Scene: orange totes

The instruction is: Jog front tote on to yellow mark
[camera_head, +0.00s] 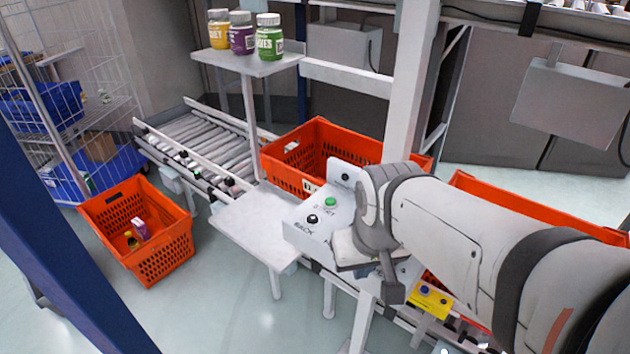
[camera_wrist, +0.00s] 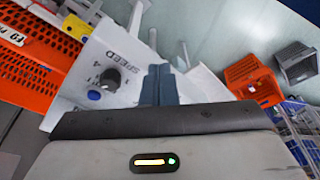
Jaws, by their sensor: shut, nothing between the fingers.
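One orange tote (camera_head: 285,176) stands on the conveyor behind the control box. A second orange tote (camera_head: 475,183) stands to its right, largely hidden by my arm. The white control box (camera_head: 303,236) has a green START button (camera_head: 330,202) and a black BACK button (camera_head: 312,219). In the wrist view, the box carries a black SPEED knob (camera_wrist: 110,78) and a blue button (camera_wrist: 94,95). My gripper (camera_wrist: 160,72) is shut and empty, pointing past the box beside the knob. Its fingertips are not clear in the head view. I cannot make out a yellow mark on the conveyor.
Empty rollers (camera_head: 205,140) run left of the first tote. A shelf (camera_head: 255,62) holds three jars. An orange tote (camera_head: 165,255) with small items stands on the floor. A grey crate (camera_wrist: 297,62) lies beyond it.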

